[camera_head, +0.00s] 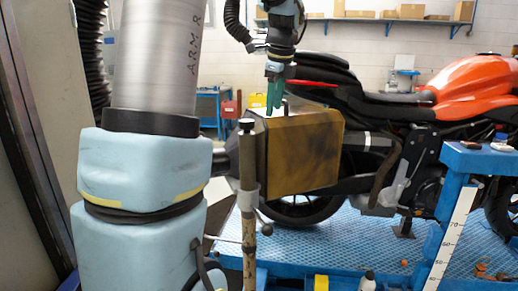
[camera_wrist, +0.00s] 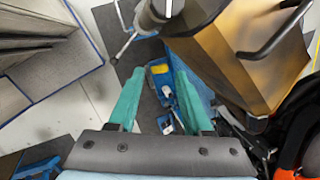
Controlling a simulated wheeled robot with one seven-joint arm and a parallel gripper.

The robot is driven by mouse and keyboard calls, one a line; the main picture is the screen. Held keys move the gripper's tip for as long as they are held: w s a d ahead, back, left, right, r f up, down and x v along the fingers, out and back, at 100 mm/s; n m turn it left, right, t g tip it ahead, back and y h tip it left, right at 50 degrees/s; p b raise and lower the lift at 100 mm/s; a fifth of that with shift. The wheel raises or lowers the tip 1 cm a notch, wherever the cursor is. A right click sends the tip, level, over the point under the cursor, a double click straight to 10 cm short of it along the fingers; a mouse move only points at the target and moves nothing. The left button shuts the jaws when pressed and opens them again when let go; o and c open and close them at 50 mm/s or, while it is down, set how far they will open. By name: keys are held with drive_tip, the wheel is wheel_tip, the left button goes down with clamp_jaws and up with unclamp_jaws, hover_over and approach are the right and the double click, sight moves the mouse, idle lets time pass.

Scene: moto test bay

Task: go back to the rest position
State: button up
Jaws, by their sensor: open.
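My gripper (camera_head: 274,100) hangs with its teal fingers pointing down, at the upper edge of a bronze-brown box-shaped case (camera_head: 305,155) in the head view. In the wrist view, my gripper (camera_wrist: 160,80) has its two teal fingers spread apart with nothing between them. The case (camera_wrist: 235,50) also shows there, right of the fingers, with a dark handle across it. Whether the fingers touch the case cannot be told. My arm covers part of the left of the head view.
An orange-and-black motorcycle (camera_head: 440,115) stands behind the case on a blue platform (camera_head: 340,245). An upright post (camera_head: 248,200) stands close in front. A blue frame with a measuring scale (camera_head: 452,225) is at right. A wall shelf (camera_head: 360,20) holds boxes.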

drive_tip(key=s+a+f+n, duration=0.5)
drive_tip(key=s+f+n, duration=0.5)
drive_tip(key=n, duration=0.1)
drive_tip(key=s+a+f+n+g+h, duration=0.1)
drive_tip(key=s+a+f+n, duration=0.5)
drive_tip(key=s+f+n, duration=0.4)
drive_tip(key=shift+f+n+g, duration=0.3)
drive_tip(key=shift+f+n, duration=0.35)
drive_tip(key=shift+n, duration=0.35)
drive_tip(key=shift+d, duration=0.1)
